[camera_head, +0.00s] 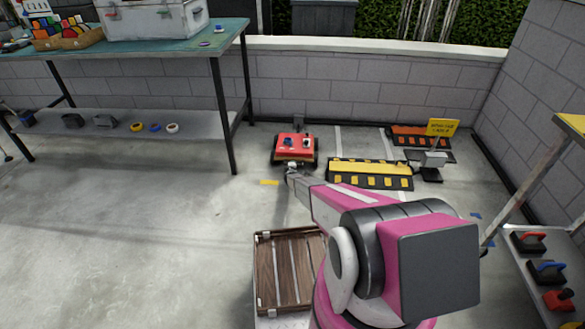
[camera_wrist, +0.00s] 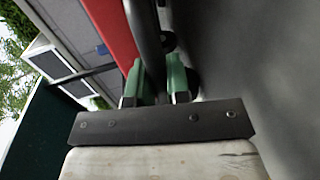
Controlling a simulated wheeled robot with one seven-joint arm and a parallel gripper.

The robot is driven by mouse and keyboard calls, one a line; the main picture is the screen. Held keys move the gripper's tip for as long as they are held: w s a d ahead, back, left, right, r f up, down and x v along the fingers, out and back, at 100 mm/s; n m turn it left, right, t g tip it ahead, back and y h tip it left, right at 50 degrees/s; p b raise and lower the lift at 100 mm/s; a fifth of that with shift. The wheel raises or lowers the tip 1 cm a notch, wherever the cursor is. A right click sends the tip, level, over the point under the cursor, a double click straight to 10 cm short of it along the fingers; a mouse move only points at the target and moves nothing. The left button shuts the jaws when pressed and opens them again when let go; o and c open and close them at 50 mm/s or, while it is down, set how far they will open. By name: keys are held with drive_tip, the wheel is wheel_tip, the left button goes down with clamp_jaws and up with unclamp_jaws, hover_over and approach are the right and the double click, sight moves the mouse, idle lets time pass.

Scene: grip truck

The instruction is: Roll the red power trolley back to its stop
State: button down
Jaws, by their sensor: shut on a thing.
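The red power trolley (camera_head: 296,148) stands on the floor near the back wall, with dark sockets or knobs on its top. My gripper (camera_head: 291,170) is low at its near side, small and partly hidden by my arm in the head view. In the wrist view the green fingers of my gripper (camera_wrist: 157,88) are shut on a dark curved bar (camera_wrist: 146,40), the trolley's handle. The trolley's red side (camera_wrist: 108,28) runs alongside the bar. A small grey post (camera_head: 299,121) stands behind the trolley at the wall; I cannot tell whether it is the stop.
A yellow-and-black ramp (camera_head: 370,174) lies right of the trolley, with an orange one (camera_head: 420,136) behind it. A yellow sign (camera_head: 442,128) stands there. A workbench (camera_head: 130,45) is at left, its leg near the trolley. A yellow floor mark (camera_head: 269,182) lies in front. Left floor is clear.

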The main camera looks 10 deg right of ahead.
drive_tip(key=shift+w, duration=0.35)
drive_tip(key=c, duration=1.1)
unclamp_jaws()
drive_tip(key=shift+d, duration=0.1)
drive_tip(key=shift+s, duration=0.15)
drive_tip(key=v, duration=1)
drive_tip(key=shift+s, duration=0.2)
